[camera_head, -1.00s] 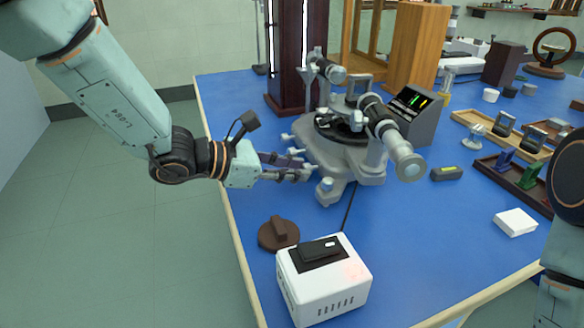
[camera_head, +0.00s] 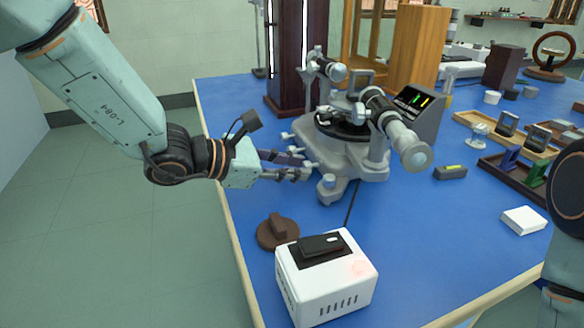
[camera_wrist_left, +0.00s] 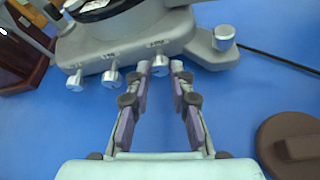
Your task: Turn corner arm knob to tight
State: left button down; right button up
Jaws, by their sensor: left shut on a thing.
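The grey spectrometer (camera_head: 352,165) stands on the blue bench. In the left wrist view several small metal knobs stick out along its base edge (camera_wrist_left: 130,52). My left gripper (camera_head: 304,170) reaches in from the left at this edge. In the left wrist view its fingers (camera_wrist_left: 161,70) are shut on the knob nearest the base's corner (camera_wrist_left: 160,66), one fingertip on each side. Two other knobs, a left one (camera_wrist_left: 75,82) and a middle one (camera_wrist_left: 110,78), are free. The small lettering above the knobs is too blurred to read. My right gripper is out of view.
A brown disc with a raised grip (camera_head: 278,232) and a white box with a black top (camera_head: 325,285) sit close in front of my left gripper. A dark cable (camera_head: 350,205) runs from the spectrometer. Trays (camera_head: 515,178) stand to the right. The bench's left edge is near.

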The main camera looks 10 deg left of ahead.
pick_arm(q)
jog(key=c, duration=1.2)
grip_release()
jog(key=shift+o, duration=0.2)
jog(key=shift+v, duration=3.75)
